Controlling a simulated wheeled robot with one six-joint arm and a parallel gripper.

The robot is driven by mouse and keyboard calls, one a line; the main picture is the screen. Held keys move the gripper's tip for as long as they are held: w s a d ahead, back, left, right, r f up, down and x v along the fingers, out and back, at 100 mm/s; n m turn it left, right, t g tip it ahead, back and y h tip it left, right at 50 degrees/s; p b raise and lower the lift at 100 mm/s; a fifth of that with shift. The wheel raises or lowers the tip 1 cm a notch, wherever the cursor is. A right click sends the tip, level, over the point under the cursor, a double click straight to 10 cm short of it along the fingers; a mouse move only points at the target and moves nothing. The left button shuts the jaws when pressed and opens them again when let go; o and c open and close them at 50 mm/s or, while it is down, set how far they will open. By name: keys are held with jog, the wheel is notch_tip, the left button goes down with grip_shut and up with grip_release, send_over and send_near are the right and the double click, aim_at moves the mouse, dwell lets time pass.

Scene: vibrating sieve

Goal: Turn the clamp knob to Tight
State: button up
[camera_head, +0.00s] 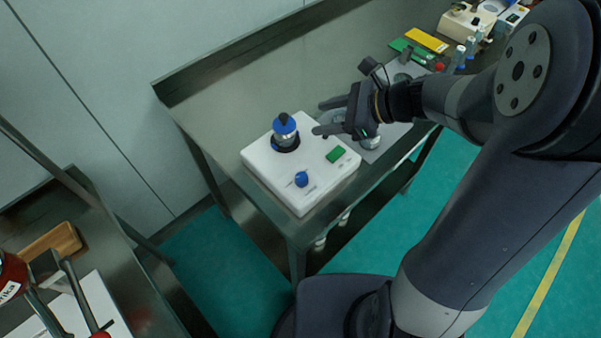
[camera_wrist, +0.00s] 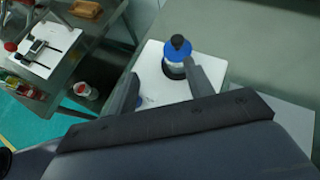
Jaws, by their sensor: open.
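The vibrating sieve is a white box-shaped base (camera_head: 258,160) with a short sieve stack (camera_head: 286,143) standing upright in it. A blue cap with a dark top, which looks like the clamp knob (camera_head: 284,124), sits on the stack. In the wrist view the clamp knob (camera_wrist: 178,46) shows beyond my fingertips, nearer the right finger. My gripper (camera_head: 321,117) is open and empty, to the right of the stack and apart from it. Any Tight marking is too small to read.
The sieve stands near the end of a metal table (camera_head: 225,112) with a raised back edge. Behind my gripper are a grey plate (camera_head: 398,131), yellow (camera_head: 427,40) and green items, and small bottles. Another bench with tools (camera_head: 95,300) is at lower left.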

jog(key=s+a+f+n+g+h, duration=0.3)
jog(key=s+a+n+g, duration=0.25)
jog(key=n, duration=0.65)
jog(key=n+t+h+b, duration=0.3)
jog(key=n+h, duration=1)
jog(key=n, duration=1.2)
send_near(301, 176)
jog(key=shift+n, duration=0.3)
jog(key=p+x, duration=0.1)
jog(key=x, duration=0.7)
jog(key=shift+d+f, duration=0.15)
jog(key=shift+f, duration=0.15)
jog(key=c, duration=1)
